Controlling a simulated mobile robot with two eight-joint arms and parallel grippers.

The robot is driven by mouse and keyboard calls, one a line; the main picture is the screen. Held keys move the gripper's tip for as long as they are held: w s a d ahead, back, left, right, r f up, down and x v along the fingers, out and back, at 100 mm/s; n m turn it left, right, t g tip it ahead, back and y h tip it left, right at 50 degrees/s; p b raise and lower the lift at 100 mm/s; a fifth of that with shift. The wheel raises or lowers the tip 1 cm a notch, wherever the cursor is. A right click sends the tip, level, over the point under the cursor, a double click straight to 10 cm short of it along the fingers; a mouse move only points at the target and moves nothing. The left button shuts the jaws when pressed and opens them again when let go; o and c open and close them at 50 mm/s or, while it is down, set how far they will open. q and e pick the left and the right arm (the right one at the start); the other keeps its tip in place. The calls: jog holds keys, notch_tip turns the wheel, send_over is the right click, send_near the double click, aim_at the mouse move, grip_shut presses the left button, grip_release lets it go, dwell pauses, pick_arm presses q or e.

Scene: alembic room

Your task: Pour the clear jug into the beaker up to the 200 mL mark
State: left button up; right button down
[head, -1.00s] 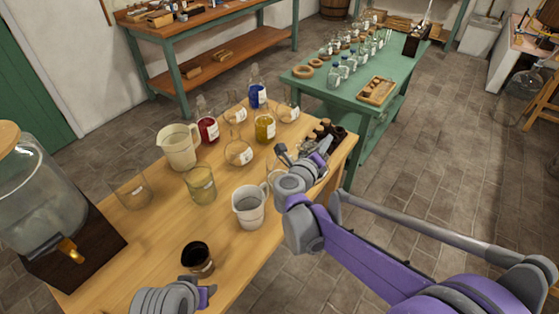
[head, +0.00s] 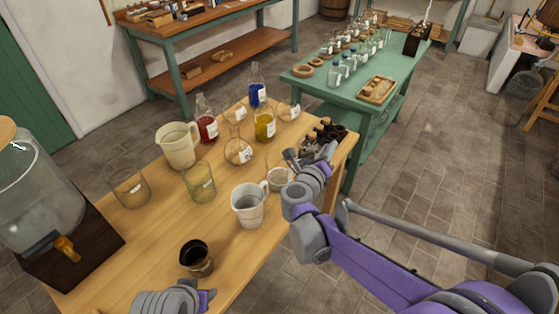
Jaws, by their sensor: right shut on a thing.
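My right gripper (head: 303,160) is shut at the right edge of the table, beside a clear vessel (head: 279,181) that I take for the clear jug. The vessel looks upright; its right side and any handle are hidden by the gripper. A tinted glass beaker (head: 200,183) with a small label stands upright mid-table, left of the gripper and apart from it. A similar glass beaker (head: 130,188) stands farther left. Their marks are too small to read. My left gripper (head: 205,299) is low in the picture near a dark cup; its fingers are not clear.
A whitish handled measuring jug (head: 248,209) stands between the tinted beaker and my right wrist. A cream pitcher (head: 178,148), red flask (head: 207,127), yellow bottle (head: 265,125) and blue bottle (head: 257,95) stand behind. The dark cup (head: 196,260) is in front; a tapped glass dispenser (head: 40,200) stands left.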

pick_arm(q)
jog(key=shift+f+b, duration=0.4)
jog(key=shift+f, duration=0.1)
pick_arm(e)
jog(key=shift+s+d+f+m, duration=0.15)
jog(key=shift+d+f+m, duration=0.25)
jog(key=shift+f, duration=0.3)
pick_arm(q)
jog(key=shift+s+f+b, duration=0.15)
jog(key=shift+f+b, duration=0.85)
jog(key=shift+f, duration=0.05)
jog(key=shift+s+f+b, duration=0.15)
jog(key=shift+f+b, duration=0.6)
pick_arm(e)
jog(key=s+d+f+m+t, duration=0.1)
jog(key=s+d+f+m, duration=0.2)
jog(key=m, duration=0.5)
jog(key=shift+s+d+f+t, duration=0.15)
jog(key=shift+d+f+t, duration=0.15)
jog(key=shift+d+f, duration=0.55)
